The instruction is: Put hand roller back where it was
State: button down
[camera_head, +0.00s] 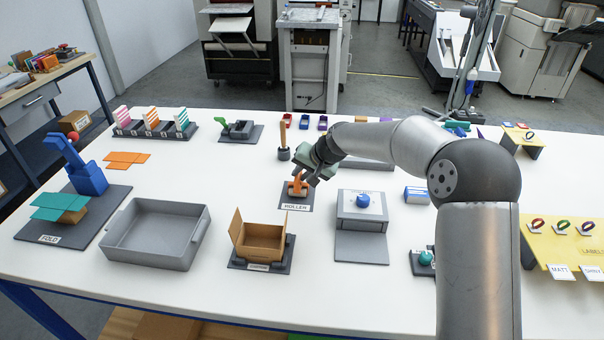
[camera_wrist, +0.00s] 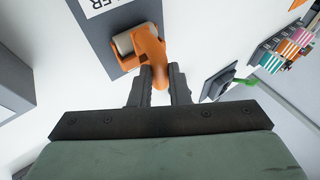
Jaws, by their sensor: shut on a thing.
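The hand roller (camera_head: 297,187) has an orange handle and frame with a pale cylinder. It is at the dark mat labelled ROLLER (camera_head: 297,205), in the middle of the table. In the wrist view the roller (camera_wrist: 148,45) has its cylinder over the mat (camera_wrist: 103,32), close to its surface; I cannot tell whether it touches. My gripper (camera_head: 307,178) reaches down from the upper right. In the wrist view my gripper (camera_wrist: 158,75) is shut on the orange handle, with one finger on each side. The handle's end is partly hidden between the fingers.
An open cardboard box (camera_head: 260,240) stands front left of the mat. A grey stand with a blue knob (camera_head: 362,208) is to the right. A dark cup with a wooden-handled tool (camera_head: 283,148) stands behind. A grey tray (camera_head: 155,234) lies left. White table is clear between these.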

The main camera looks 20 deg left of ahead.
jog(key=shift+s+d+f, duration=0.1)
jog(key=shift+s+f, duration=0.05)
jog(key=shift+f, duration=0.45)
jog(key=c, duration=1.4)
grip_release()
jog(key=shift+f, duration=0.1)
jog(key=shift+o, duration=0.2)
jog(key=shift+r, duration=0.35)
jog(key=a+b+v, duration=0.1)
jog(key=v, duration=1.2)
jog(key=s+d+f+g+h, duration=0.1)
jog(key=s+d+f+h, duration=0.2)
jog(key=s+d, duration=1.2)
jog(key=s+d+f+m+g+h, duration=0.1)
jog(key=s+d+f+h, duration=0.2)
jog(key=s+d, duration=1.2)
jog(key=s+f, duration=0.1)
jog(key=s, duration=0.2)
jog(key=shift+s+d+f+g+h, duration=0.3)
jog(key=shift+s+d+f+h, duration=0.05)
jog(key=shift+s+f+h, duration=0.05)
